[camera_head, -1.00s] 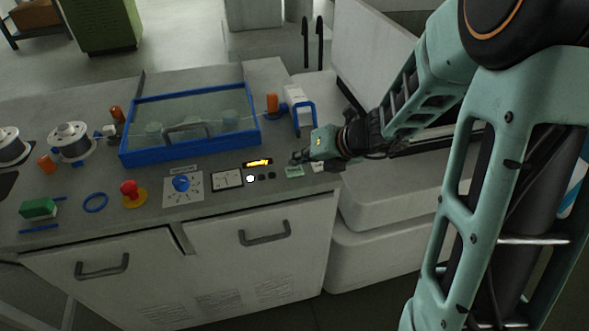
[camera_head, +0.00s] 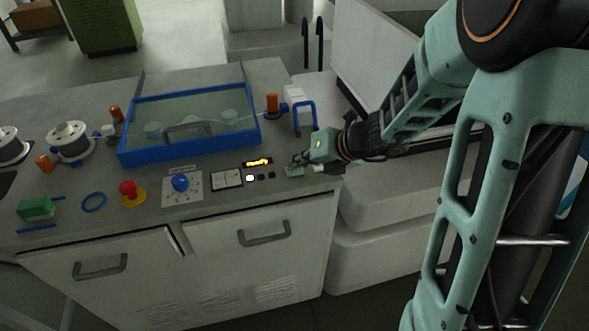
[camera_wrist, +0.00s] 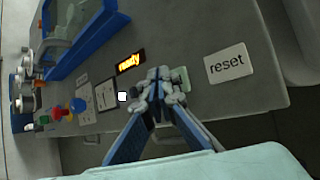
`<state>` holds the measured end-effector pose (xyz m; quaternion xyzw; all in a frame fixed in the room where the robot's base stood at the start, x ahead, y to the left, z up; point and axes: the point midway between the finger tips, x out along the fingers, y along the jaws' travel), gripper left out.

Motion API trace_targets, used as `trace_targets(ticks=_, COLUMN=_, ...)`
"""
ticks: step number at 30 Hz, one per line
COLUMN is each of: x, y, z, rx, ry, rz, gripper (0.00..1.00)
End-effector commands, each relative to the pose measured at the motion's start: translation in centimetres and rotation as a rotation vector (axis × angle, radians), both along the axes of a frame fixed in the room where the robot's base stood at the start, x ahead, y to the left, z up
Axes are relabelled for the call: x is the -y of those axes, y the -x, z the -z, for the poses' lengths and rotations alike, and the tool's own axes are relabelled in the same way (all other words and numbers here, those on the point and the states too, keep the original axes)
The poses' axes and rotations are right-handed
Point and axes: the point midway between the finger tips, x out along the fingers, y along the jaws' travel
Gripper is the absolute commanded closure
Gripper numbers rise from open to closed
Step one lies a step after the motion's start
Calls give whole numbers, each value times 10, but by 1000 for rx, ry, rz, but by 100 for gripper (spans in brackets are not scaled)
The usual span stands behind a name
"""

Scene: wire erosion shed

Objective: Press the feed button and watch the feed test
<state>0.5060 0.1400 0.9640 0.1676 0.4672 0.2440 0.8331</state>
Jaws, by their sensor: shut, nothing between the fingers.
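My gripper (camera_head: 292,168) is shut and empty, its fingertips over a pale green plate (camera_head: 296,173) at the right of the bench's front edge. In the wrist view my gripper (camera_wrist: 160,78) covers much of that green plate (camera_wrist: 184,79). I cannot read any feed label, and cannot tell whether the fingertips touch the plate. The display (camera_head: 257,162) glows amber and reads "ready" in the wrist view (camera_wrist: 131,62). Below it are a lit white lamp (camera_head: 250,178) and two dark ones. A dial gauge (camera_head: 227,180) is left of the lamps.
A "reset" label (camera_wrist: 227,63) lies right of my gripper. A blue-framed clear-lidded box (camera_head: 190,125), a blue knob (camera_head: 180,183) and a red mushroom button (camera_head: 128,188) are to the left. A blue bracket (camera_head: 304,118) stands behind my gripper.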

Motion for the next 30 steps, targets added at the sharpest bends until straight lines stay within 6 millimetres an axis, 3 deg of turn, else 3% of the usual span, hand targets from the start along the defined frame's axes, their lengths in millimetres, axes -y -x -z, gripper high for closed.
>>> trace_targets(ticks=22, x=0, y=0, z=6, rx=-1, ry=0, rz=-1, gripper=100)
trace_targets(ticks=30, x=0, y=0, z=-6, rx=-1, ry=0, rz=-1, gripper=100)
